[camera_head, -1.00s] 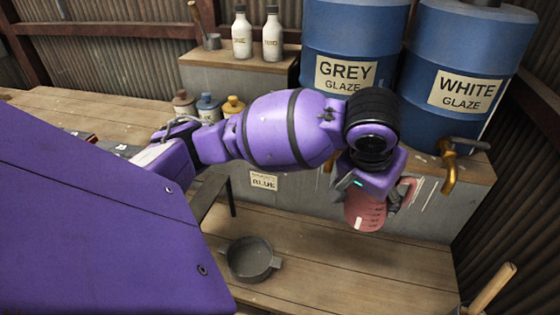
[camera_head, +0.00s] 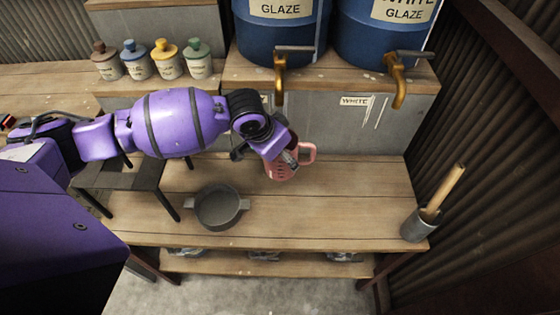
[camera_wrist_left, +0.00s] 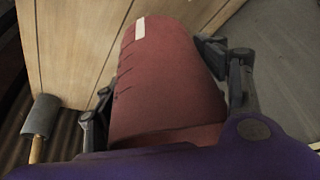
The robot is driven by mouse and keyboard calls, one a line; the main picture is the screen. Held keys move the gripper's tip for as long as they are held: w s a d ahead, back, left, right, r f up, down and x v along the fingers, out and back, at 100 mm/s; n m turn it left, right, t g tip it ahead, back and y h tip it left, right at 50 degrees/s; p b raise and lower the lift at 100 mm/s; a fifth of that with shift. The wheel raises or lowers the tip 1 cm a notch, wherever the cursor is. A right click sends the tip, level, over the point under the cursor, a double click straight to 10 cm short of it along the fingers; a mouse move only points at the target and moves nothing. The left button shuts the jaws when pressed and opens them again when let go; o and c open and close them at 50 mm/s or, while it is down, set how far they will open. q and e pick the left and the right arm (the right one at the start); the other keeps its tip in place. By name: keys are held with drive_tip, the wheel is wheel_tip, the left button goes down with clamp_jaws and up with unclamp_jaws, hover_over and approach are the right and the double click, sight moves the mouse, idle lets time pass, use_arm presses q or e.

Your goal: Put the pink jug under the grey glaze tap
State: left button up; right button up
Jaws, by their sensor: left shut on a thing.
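The pink jug (camera_head: 279,172) is upright or nearly so in the head view, its handle to the right. My left gripper (camera_head: 284,156) is shut on it; in the left wrist view the fingers lie on either side of the jug (camera_wrist_left: 165,85). I cannot tell whether its base touches the bench. The grey glaze tap (camera_head: 280,76) is the left brass tap, on the left blue barrel (camera_head: 268,42). The jug is below and in front of this tap in the picture. My right gripper is not in view.
The white glaze tap (camera_head: 398,82) is to the right, above a grey block (camera_head: 345,125). A grey pan (camera_head: 218,208) sits on the wooden bench (camera_head: 330,215), left of the jug. The bench between is clear.

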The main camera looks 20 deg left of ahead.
use_arm(q)
drive_tip(key=w+f, duration=0.1)
drive_tip(key=f, duration=0.1)
drive_tip(key=w+a+f, duration=0.1)
drive_tip(key=w+f, duration=0.1)
drive_tip(key=shift+f+b, duration=0.25)
drive_tip(key=shift+b, duration=0.05)
drive_tip(key=shift+w+a+f, duration=0.25)
drive_tip(key=shift+w+f, duration=0.35)
wheel_tip(320, 180, down, 2)
drive_tip(key=shift+f, duration=0.4)
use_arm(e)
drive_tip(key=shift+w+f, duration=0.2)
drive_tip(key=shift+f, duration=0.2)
use_arm(q)
drive_tip(key=shift+f, duration=0.15)
drive_tip(key=o, duration=1.7)
drive_tip(key=shift+s, duration=0.1)
